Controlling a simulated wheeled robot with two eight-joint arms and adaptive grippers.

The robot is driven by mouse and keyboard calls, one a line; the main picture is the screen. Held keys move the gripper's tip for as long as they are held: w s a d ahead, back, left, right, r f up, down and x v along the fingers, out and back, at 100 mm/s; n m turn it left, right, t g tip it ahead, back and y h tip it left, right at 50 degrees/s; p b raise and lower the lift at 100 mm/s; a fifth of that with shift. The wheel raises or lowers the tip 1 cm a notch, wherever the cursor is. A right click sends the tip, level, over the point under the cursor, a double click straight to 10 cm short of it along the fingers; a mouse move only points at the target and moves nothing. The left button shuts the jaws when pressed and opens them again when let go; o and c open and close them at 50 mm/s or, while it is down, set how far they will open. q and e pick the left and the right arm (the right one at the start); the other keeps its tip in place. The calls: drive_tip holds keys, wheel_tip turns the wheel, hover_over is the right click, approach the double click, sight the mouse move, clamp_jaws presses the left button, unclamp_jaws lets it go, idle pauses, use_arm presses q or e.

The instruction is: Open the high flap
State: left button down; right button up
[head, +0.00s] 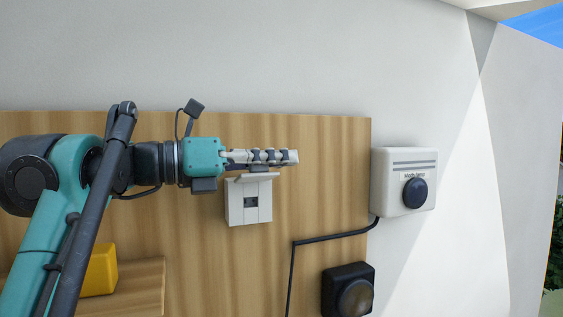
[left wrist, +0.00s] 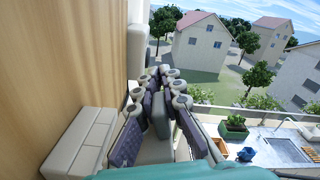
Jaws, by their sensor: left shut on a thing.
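The high flap (head: 262,176) is a light plate at the top of a small white box (head: 236,207) on the wooden panel. It stands out from the top of the box, and a dark square opening shows on the front below it. My left gripper (head: 285,157) lies across the top of the box, pointing right, shut on the flap. In the left wrist view the fingers (left wrist: 165,92) close around a grey plate (left wrist: 159,116), beside the pale box (left wrist: 82,140). The fingers partly hide the flap. My right gripper is not in view.
A white box with a dark round knob (head: 415,193) is on the wall at right. A dark box with a round face (head: 355,298) sits lower, near a black cable (head: 330,238). A yellow block (head: 101,270) is at lower left. The panel right of my gripper is clear.

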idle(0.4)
use_arm(q)
drive_tip(key=c, duration=1.6)
unclamp_jaws()
drive_tip(key=shift+w, duration=0.1)
drive_tip(key=v, duration=1.2)
